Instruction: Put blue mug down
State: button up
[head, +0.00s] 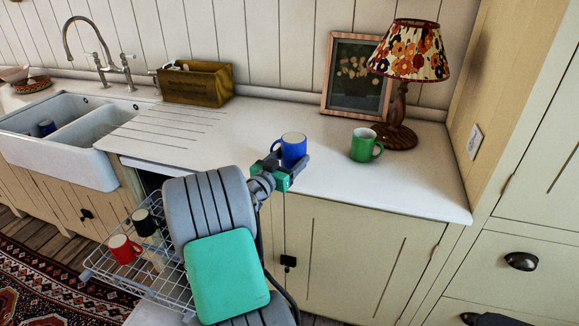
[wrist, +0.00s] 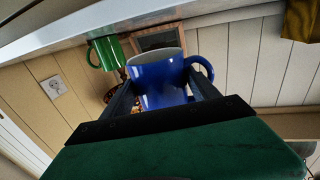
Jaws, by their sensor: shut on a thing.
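The blue mug (head: 293,148) is upright at the front part of the white worktop in the head view. My gripper (head: 287,166) is shut on it. In the wrist view the blue mug (wrist: 160,85) sits between my two dark fingers (wrist: 163,95), with its handle at the right. My gripper hides the mug's lower part in the head view, so I cannot tell whether its base touches the worktop.
A green mug (head: 364,145) stands to the right, before a lamp (head: 402,95) and a framed picture (head: 355,77). A wooden box (head: 196,83) stands at the back left. A pulled-out rack (head: 130,262) below holds a red mug (head: 123,249) and a black mug (head: 146,222). Worktop (head: 240,130) left of the blue mug is clear.

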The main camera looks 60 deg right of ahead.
jog(key=f, duration=0.2)
jog(key=d+f, duration=0.1)
jog(key=shift+w+f+p, duration=0.25)
jog(key=shift+w+p, duration=0.05)
jog(key=shift+a+f, duration=0.1)
jog(key=shift+f, duration=0.15)
jog(key=shift+f+b, duration=0.25)
jog(key=shift+b, duration=0.05)
jog(key=o, duration=1.7)
